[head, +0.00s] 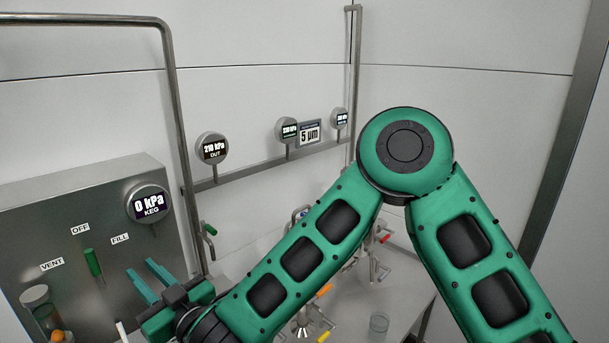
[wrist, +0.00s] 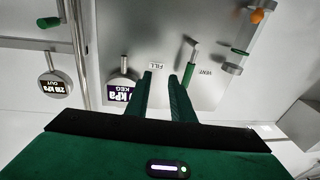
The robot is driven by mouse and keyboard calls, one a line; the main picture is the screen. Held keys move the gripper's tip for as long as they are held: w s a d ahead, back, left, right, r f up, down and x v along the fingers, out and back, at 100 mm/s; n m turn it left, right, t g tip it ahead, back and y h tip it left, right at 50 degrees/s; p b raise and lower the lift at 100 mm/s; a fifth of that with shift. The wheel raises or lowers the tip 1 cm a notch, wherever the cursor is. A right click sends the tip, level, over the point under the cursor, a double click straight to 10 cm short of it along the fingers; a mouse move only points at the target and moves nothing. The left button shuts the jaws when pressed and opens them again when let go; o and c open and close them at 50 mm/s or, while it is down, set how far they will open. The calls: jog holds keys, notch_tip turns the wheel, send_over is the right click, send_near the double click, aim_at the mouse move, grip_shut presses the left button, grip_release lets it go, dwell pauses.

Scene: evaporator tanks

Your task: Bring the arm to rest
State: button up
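My arm is raised and bent, its elbow high at the right of the head view. My gripper (head: 141,273) is at the lower left, in front of the grey panel (head: 50,205). Its two fingers are parted with nothing seen between them; the wrist view also shows the gap (wrist: 160,76). The green-handled lever (head: 93,262) on the panel stands below the OFF label, left of the fingers and seemingly apart from them. In the wrist view the lever (wrist: 189,78) shows just beyond the right finger, and the panel appears upside down.
The KEG gauge (head: 149,203) reads 0 kPa. The OUT gauge (head: 212,149) on the rail reads about 210 kPa. A steel pipe frame (head: 176,120) rises beside the panel. The upper wall area is clear.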

jog(key=w+d+f+m+t+h, duration=0.15)
jog(key=w+d+h, duration=0.35)
jog(key=w+d, duration=0.65)
jog(key=w+d+m+g+h, duration=0.1)
jog(key=w+d+m+h, duration=0.15)
jog(key=d, duration=0.85)
jog(key=w+d+m+h, duration=0.1)
jog(key=d+h, duration=0.2)
jog(key=d, duration=0.7)
jog(key=w+d+m+g+h, duration=0.1)
jog(key=w+d+m+h, duration=0.15)
jog(key=d, duration=0.85)
jog(key=s+d+m+g+h, duration=0.1)
jog(key=s+d+g+h, duration=0.1)
jog(key=s+d, duration=0.45)
jog(key=s+d+m+g+h, duration=0.15)
jog(key=s+d, duration=0.25)
jog(key=d, duration=0.6)
jog(key=s+d+m+g, duration=0.3)
jog(key=s+d, duration=0.5)
jog(key=s, duration=0.4)
jog(key=s+d+m+g, duration=0.3)
jog(key=s+d+m, duration=0.2)
jog(key=s, duration=0.7)
jog(key=d, duration=0.2)
jog(key=shift+s+d+f+g+y, duration=0.3)
jog(key=shift+s+d+f+y, duration=0.05)
jog(key=shift+f, duration=0.05)
jog(key=shift+w+a, duration=0.1)
jog(key=shift+a, duration=0.05)
